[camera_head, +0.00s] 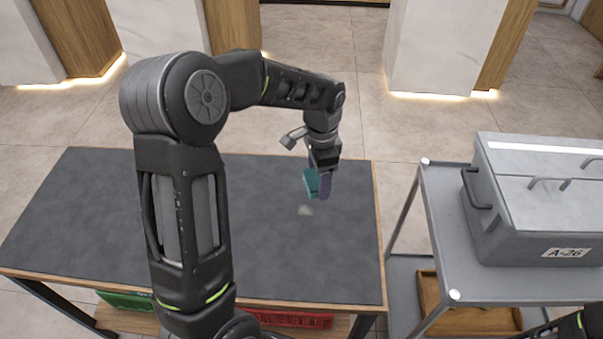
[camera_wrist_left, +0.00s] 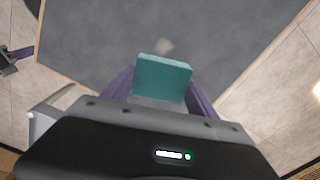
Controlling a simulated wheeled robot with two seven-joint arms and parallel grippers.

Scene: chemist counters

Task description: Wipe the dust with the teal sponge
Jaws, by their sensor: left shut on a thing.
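The teal sponge (camera_head: 310,182) is held upright between the fingers of my left gripper (camera_head: 320,186), over the right part of the dark table top (camera_head: 270,250). It also shows in the left wrist view (camera_wrist_left: 162,77), between the purple fingers of my left gripper (camera_wrist_left: 160,95), which is shut on it. A small pale dust patch (camera_head: 305,210) lies on the table just in front of the sponge. The dust also shows in the left wrist view (camera_wrist_left: 164,46), just beyond the sponge's edge. I cannot tell whether the sponge touches the table.
A grey cart (camera_head: 436,215) with a lidded metal case (camera_head: 535,205) labelled A-26 stands right of the table, across a narrow gap. A green crate (camera_head: 125,299) and a red crate (camera_head: 300,320) sit under the table. The rest of the table top is clear.

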